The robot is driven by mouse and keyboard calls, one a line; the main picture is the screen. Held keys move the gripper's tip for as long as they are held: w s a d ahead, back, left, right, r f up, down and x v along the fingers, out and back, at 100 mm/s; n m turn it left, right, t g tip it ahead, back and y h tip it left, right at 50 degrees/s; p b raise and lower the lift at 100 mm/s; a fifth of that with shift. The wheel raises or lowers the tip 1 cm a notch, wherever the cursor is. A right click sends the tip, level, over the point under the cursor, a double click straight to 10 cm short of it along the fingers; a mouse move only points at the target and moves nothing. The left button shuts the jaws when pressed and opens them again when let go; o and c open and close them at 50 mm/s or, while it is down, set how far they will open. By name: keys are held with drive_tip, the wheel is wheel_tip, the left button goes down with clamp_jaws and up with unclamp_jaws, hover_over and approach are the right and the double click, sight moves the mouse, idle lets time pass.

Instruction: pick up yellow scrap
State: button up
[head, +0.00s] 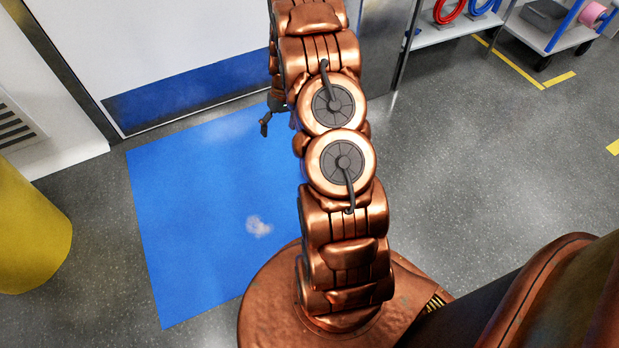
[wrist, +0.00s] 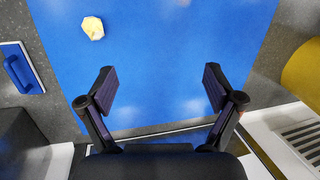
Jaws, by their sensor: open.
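The yellow scrap (wrist: 93,28) is a small, crumpled, pale yellow piece lying on the blue mat (wrist: 180,40) in the upper left of the wrist view. My gripper (wrist: 160,82) is open and empty, its two fingers wide apart over the mat. The scrap is apart from the fingers, beyond and to the left of the left fingertip. In the head view my arm covers the right part of the mat (head: 190,230), and I cannot make out the scrap there.
A white door with a blue kick plate (head: 190,92) stands behind the mat. A yellow rounded object (head: 28,232) stands at the left. A pale blurry patch (head: 258,226) shows on the mat. A cart (head: 555,30) stands at the far right. Grey floor (head: 480,170) right of my arm is clear.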

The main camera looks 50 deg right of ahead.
drive_tip(key=shift+m+t, duration=0.7)
drive_tip(key=shift+t, duration=0.1)
drive_tip(key=s+d+f+b, duration=0.1)
drive_tip(key=d+f, duration=0.3)
drive_tip(key=f, duration=0.5)
drive_tip(key=s+d+f+b, duration=0.1)
drive_tip(key=d+f+b, duration=0.2)
drive_tip(key=f, duration=0.7)
drive_tip(key=s+d+f+b, duration=0.1)
drive_tip(key=d+f+b, duration=0.1)
drive_tip(key=d+f, duration=0.4)
wheel_tip(320, 180, down, 3)
drive_tip(key=shift+s+d+f, duration=0.1)
drive_tip(key=shift+s+f, duration=0.05)
drive_tip(key=shift+f, duration=0.05)
drive_tip(key=shift+d+b+x, duration=0.2)
drive_tip(key=shift+b+x, duration=0.75)
drive_tip(key=shift+x, duration=0.95)
drive_tip(key=shift+d+b+x, duration=0.25)
drive_tip(key=shift+b+x, duration=0.7)
drive_tip(key=shift+x, duration=1)
drive_tip(key=shift+c, duration=0.3)
drive_tip(key=c, duration=0.8)
